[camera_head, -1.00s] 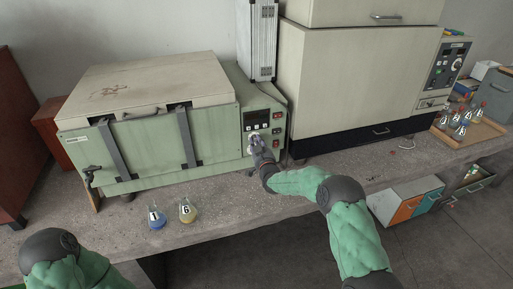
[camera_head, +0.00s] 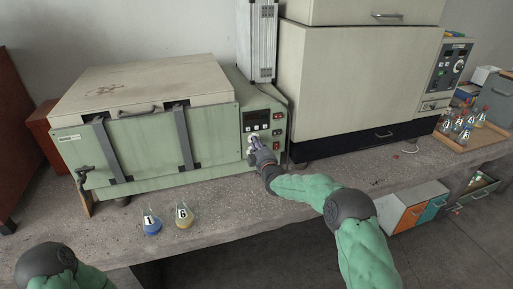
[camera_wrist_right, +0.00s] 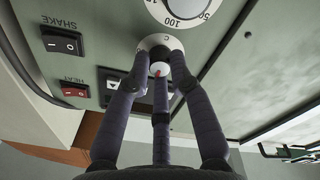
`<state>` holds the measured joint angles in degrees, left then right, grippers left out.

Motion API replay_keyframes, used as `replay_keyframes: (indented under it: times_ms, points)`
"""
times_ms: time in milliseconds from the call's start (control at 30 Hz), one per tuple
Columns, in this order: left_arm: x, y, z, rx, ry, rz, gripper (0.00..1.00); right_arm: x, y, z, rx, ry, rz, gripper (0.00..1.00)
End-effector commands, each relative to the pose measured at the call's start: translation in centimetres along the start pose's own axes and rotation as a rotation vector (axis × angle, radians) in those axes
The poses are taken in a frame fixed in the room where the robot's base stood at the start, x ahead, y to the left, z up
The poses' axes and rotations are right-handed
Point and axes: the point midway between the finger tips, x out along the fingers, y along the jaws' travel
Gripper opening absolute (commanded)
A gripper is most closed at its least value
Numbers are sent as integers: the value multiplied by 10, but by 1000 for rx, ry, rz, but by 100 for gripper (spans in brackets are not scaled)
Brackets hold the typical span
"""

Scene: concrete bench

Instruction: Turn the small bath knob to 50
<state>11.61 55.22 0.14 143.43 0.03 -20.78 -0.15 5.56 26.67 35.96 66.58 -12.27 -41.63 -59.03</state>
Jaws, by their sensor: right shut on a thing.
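The green bath (camera_head: 150,148) stands on the bench at the left, with its control panel (camera_head: 261,118) at its right end. My right gripper (camera_head: 254,143) is at the lower part of this panel. My left gripper is out of view.
A larger white dial (camera_wrist_right: 183,8) marked 50 and 100 is close by. SHAKE (camera_wrist_right: 62,41) and HEAT (camera_wrist_right: 75,89) switches are beside the fingers. Flasks 1 (camera_head: 151,224) and 6 (camera_head: 184,216) stand on the bench front. A large oven (camera_head: 350,85) stands right.

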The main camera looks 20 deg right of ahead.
Motion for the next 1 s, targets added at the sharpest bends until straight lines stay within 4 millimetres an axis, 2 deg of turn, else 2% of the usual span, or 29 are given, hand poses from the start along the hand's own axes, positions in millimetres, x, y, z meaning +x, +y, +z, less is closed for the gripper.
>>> replay_keyframes:
  times_ms: [500,1000]
  points:
    - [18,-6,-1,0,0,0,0,0,-1,1,-425,15,-13,0]
    - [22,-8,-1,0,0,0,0,0,-1,1,-574,20,-18,0]
